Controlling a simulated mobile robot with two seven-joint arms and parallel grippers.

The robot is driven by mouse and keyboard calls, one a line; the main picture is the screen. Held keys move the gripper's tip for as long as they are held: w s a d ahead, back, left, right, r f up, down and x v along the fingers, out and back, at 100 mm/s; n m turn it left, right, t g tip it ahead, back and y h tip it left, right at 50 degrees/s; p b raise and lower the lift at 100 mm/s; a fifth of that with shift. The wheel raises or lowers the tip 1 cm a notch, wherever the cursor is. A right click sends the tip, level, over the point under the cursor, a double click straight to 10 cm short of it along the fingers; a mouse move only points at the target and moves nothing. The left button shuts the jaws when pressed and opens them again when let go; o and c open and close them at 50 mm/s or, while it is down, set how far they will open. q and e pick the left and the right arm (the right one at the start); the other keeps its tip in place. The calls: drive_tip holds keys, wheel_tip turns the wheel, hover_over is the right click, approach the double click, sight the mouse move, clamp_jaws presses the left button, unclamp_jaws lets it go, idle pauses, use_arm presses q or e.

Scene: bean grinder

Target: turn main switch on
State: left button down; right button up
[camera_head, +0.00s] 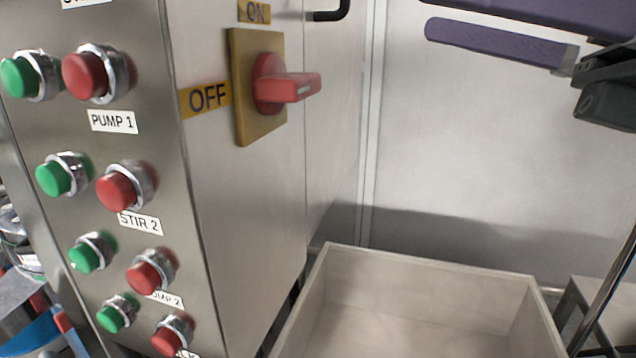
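The main switch (287,88) is a red rotary handle on a yellow plate (243,116), fixed to the side face of the steel cabinet. Its red bar lies roughly level, in line with the OFF label (206,98) on its left. The ON label (255,12) is above the plate. My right gripper (607,88) shows only in part at the upper right edge, dark and well apart from the switch. Its opening cannot be made out. Nothing touches the switch. My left gripper is not in view.
Green and red push buttons (117,191) line the cabinet's front face. A black handle (332,12) is on the cabinet above right of the switch. An open, empty-looking beige box (430,264) stands below right. The space right of the switch is free.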

sight(312, 86)
wheel_tip(312, 86, down, 5)
drive_tip(key=n+g+h+b, duration=0.1)
drive_tip(key=n+g, duration=0.1)
drive_tip(key=n, duration=0.1)
drive_tip(key=shift+n+g, duration=0.3)
drive_tip(key=shift+g, duration=0.1)
drive_tip(key=p+x, duration=0.1)
drive_tip(key=x, duration=0.1)
drive_tip(key=p+x, duration=0.2)
drive_tip(key=x, duration=0.1)
drive_tip(key=p+x, duration=0.1)
drive_tip(key=x, duration=0.2)
drive_tip(key=shift+s+a+r, duration=0.25)
drive_tip(key=shift+a, duration=0.05)
drive_tip(key=shift+w+a+f+p, duration=0.2)
drive_tip(key=shift+a+p, duration=0.15)
drive_tip(key=shift+a, duration=0.2)
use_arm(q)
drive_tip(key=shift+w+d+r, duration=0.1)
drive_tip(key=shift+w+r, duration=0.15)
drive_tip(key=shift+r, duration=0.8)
use_arm(e)
drive_tip(key=c, duration=1.3)
